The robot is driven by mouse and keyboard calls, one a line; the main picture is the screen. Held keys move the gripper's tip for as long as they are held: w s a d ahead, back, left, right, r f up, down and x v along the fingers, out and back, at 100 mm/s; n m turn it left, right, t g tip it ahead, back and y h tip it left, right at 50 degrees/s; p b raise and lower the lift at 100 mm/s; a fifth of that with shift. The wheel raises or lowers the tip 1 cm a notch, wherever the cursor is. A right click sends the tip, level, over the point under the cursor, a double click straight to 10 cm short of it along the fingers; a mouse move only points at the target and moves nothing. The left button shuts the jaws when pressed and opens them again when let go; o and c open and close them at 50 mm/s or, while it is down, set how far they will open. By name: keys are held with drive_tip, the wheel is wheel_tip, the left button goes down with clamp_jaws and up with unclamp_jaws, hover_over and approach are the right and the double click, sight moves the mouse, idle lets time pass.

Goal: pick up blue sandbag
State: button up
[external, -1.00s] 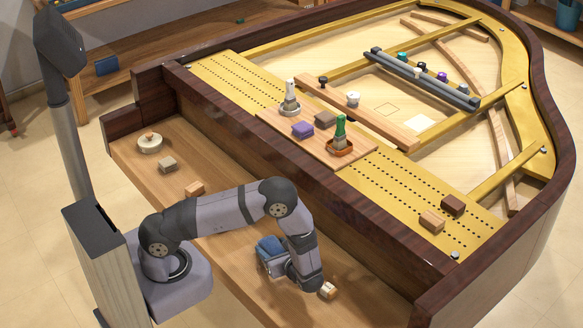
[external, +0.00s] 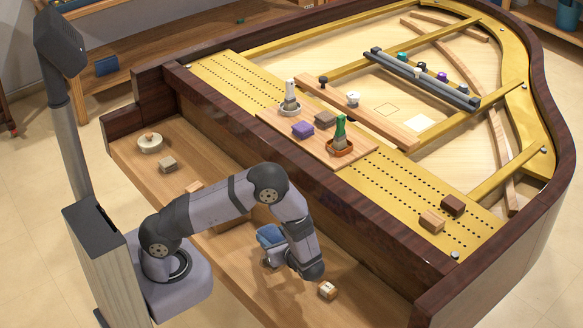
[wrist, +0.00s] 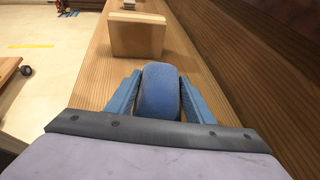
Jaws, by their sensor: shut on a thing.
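The blue sandbag (wrist: 159,92) is a rounded blue block. In the wrist view it sits between the two blue fingers of my gripper (wrist: 160,98), which are shut on it from both sides. In the external view the blue end of my gripper (external: 270,238) shows above the wooden key shelf, pointing left. Fingers and sandbag are hard to tell apart there, and my wrist link partly hides them.
A wooden block (wrist: 138,35) stands just ahead of my gripper. A small wood-and-white block (external: 327,290) lies right of my wrist. A grey-brown block (external: 167,164) and a round white piece (external: 150,143) sit farther left. The dark piano wall runs behind the shelf.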

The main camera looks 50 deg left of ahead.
sight(273, 232)
drive_tip(key=shift+r, duration=2.65)
drive_tip(key=shift+r, duration=0.1)
